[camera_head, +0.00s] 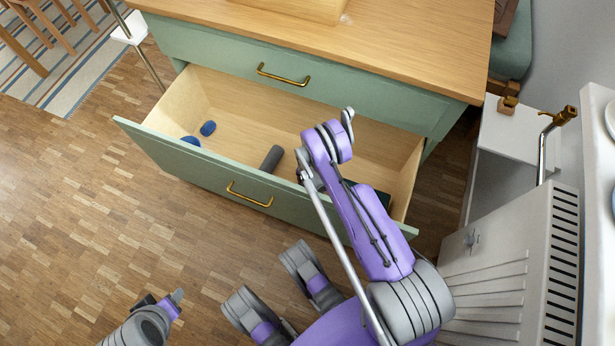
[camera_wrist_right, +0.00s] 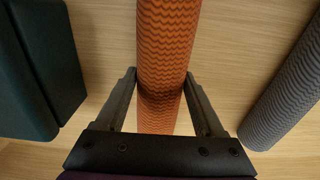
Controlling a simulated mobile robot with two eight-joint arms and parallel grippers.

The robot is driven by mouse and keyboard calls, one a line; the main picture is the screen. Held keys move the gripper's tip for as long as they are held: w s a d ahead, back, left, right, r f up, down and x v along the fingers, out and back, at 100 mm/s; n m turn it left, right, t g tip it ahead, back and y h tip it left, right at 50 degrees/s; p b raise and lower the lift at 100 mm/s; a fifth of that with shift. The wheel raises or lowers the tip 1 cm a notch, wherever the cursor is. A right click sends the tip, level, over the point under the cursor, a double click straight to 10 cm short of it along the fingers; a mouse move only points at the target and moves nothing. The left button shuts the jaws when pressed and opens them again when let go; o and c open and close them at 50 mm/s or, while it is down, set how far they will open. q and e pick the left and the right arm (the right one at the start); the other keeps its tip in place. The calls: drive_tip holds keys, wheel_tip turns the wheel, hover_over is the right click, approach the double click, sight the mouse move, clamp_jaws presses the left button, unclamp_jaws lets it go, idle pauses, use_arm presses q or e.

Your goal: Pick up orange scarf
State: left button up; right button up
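The orange scarf (camera_wrist_right: 168,45) is a rolled cylinder with a dark wavy pattern. In the right wrist view it runs down from the top edge between the two fingers of my right gripper (camera_wrist_right: 162,75). The fingers stand apart, one on each side of it, with narrow gaps showing near their bases; contact at the tips is unclear. In the head view my right arm hides the scarf and the right gripper. My left gripper (camera_head: 174,300) is at the lower left, above the floor and away from the drawer; its opening is too small to judge.
The green drawer (camera_head: 210,172) is pulled out below the wooden cabinet top (camera_head: 400,45). It holds a grey roll (camera_head: 271,158), two blue items (camera_head: 208,128) and a dark green box (camera_wrist_right: 25,75) beside the scarf. A white radiator (camera_head: 515,265) stands at the right.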

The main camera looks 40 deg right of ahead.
drive_tip(key=c, duration=0.9)
drive_tip(key=shift+c, duration=0.2)
drive_tip(key=shift+r, duration=0.15)
